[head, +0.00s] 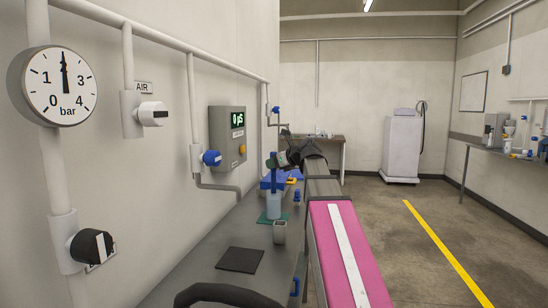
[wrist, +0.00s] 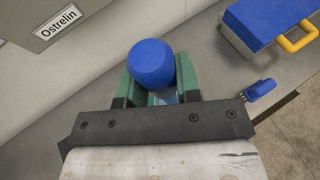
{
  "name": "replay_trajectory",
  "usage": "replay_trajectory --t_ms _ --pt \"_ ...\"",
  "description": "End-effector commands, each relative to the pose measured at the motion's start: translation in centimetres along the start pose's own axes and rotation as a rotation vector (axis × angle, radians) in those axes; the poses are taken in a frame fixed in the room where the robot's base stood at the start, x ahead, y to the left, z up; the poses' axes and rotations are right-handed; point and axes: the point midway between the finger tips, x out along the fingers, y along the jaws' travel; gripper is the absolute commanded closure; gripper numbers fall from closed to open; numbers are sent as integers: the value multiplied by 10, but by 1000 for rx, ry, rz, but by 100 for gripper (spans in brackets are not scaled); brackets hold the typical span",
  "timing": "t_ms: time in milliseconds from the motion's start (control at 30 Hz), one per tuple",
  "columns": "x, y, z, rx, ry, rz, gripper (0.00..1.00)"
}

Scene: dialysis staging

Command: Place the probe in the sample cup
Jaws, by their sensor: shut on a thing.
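My gripper (wrist: 163,85) is shut, its green fingers on either side of a thing with a rounded blue head, which I take to be the probe (wrist: 151,62). In the head view the probe's blue top (head: 272,160) shows at my gripper, upright over the bench. A pale blue, see-through vessel (head: 273,206) stands directly below on a green mat; I cannot tell whether the probe's tip is in it. A small grey cup (head: 279,232) stands nearer on the bench. I cannot tell which vessel is the sample cup.
A blue case (wrist: 268,22) with a yellow handle lies beside the gripper, with a small blue clip-like item (wrist: 260,90) near it. A dark square mat (head: 240,260) lies nearer on the bench. A wall meter (head: 228,137) reads about 0 µS. The floor at right is clear.

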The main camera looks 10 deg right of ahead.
Motion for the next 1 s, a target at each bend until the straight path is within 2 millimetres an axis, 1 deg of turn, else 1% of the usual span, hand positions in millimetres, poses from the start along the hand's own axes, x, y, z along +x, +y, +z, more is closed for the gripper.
replay_trajectory --t_ms 200,600,800,1000 --pt "9 1 -22 1 1 1 93" --pt "24 0 -57 1 1 1 93" --pt "27 0 -66 0 0 0 93" --pt "29 0 -69 -1 0 0 93"
